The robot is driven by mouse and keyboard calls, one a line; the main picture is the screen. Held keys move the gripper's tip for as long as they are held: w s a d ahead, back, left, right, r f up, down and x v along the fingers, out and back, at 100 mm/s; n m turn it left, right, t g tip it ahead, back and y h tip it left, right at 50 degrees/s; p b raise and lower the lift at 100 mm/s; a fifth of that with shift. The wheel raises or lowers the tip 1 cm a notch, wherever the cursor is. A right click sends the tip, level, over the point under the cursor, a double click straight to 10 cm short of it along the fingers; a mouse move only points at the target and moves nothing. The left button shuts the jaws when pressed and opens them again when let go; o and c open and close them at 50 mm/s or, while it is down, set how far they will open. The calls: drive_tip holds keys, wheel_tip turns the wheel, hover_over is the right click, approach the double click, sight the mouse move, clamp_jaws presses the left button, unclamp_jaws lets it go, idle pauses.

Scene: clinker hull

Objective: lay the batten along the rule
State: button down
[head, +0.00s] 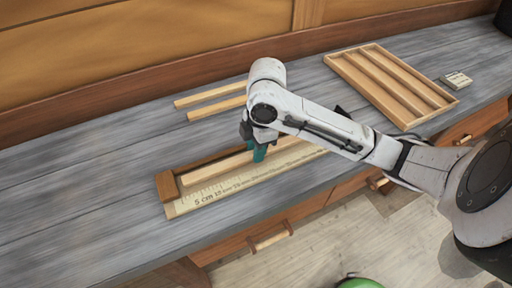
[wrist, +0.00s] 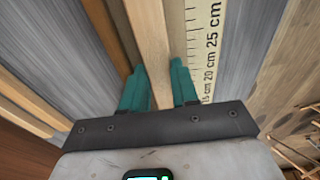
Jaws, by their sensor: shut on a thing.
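The pale wooden batten (head: 213,172) lies lengthwise between the printed rule (head: 225,187) and a darker brown strip (head: 210,163). Its left end is close to the brown end block (head: 167,187); I cannot tell whether they touch. My gripper (head: 259,152) is over the batten's middle, its teal fingers pointing down. In the wrist view the fingers (wrist: 158,78) are on either side of the batten (wrist: 149,35) and shut on it. The rule (wrist: 207,45) runs parallel on the right, the brown strip (wrist: 104,30) on the left. Whether the batten rests fully down is unclear.
Two loose battens (head: 208,95) (head: 217,108) lie behind on the grey bench (head: 75,190). A slotted wooden tray (head: 333,61) and a small pale block (head: 457,79) are at the right. The bench's left side is clear. Drawer handles (head: 270,240) stick out below the front edge.

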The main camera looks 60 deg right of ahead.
drive_tip(key=c, duration=1.1)
unclamp_jaws()
drive_tip(key=shift+r, duration=0.1)
drive_tip(key=r, duration=0.4)
drive_tip(key=r+p, duration=0.1)
drive_tip(key=r, duration=0.3)
drive_tip(key=d+r, duration=0.1)
drive_tip(key=r, duration=0.3)
drive_tip(key=shift+s+d+p, duration=0.1)
drive_tip(key=shift+s+p, duration=0.2)
drive_tip(key=shift+s, duration=0.1)
